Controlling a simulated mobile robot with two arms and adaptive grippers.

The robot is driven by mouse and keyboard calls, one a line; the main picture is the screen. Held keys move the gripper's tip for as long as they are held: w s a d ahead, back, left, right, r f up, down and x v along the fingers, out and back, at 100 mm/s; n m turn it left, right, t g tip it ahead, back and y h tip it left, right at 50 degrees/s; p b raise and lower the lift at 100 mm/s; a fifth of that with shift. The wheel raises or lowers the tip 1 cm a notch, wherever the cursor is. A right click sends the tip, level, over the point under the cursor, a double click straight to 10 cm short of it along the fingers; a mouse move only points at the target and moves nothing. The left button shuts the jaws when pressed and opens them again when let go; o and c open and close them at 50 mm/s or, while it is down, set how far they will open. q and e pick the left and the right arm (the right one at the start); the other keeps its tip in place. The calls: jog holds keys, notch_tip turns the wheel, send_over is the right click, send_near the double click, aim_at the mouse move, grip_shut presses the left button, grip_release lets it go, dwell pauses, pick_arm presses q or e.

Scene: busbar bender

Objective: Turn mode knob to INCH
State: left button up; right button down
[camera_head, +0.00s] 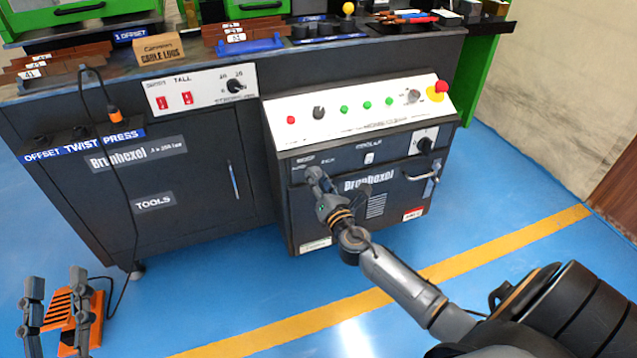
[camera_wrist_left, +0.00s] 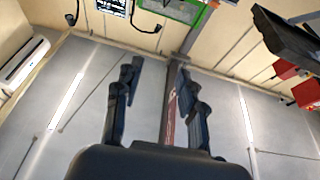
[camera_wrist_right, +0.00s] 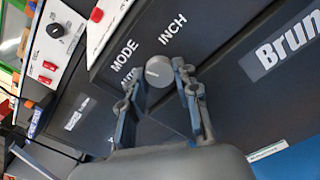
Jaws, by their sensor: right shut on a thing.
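The mode knob (camera_wrist_right: 159,70) is a round grey knob on the dark front of the control cabinet. In the right wrist view it sits between the fingertips of my right gripper (camera_wrist_right: 160,82), which is shut on it. The labels MODE and INCH show beside it, and another label is partly covered by a finger. In the head view my right gripper (camera_head: 316,176) is at the cabinet's upper left front and hides the knob. My left gripper (camera_head: 57,278) is open and empty at the lower left, also seen in the left wrist view (camera_wrist_left: 158,75).
A sloped white panel (camera_head: 330,125) with buttons and a red emergency stop (camera_head: 441,86) is above the knob. A black rotary switch (camera_head: 425,145) and handle are to the right. An orange pedal (camera_head: 62,310) lies on the blue floor behind my left gripper.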

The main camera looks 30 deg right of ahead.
jog(key=m+b, duration=0.1)
jog(key=m, duration=0.4)
jog(key=shift+m, duration=3.4)
pick_arm(q)
jog(key=shift+s+r+t+h, duration=0.1)
jog(key=shift+s+r+t, duration=0.3)
jog(key=shift+r, duration=0.2)
jog(key=shift+s+r+t+h, duration=0.1)
jog(key=shift+s+r+t, duration=0.15)
jog(key=shift+r+t, duration=0.25)
jog(key=shift+s+r+t+h, duration=0.1)
jog(key=shift+s+r+t, duration=0.3)
jog(key=shift+r, duration=0.25)
pick_arm(e)
jog(key=shift+m, duration=0.7)
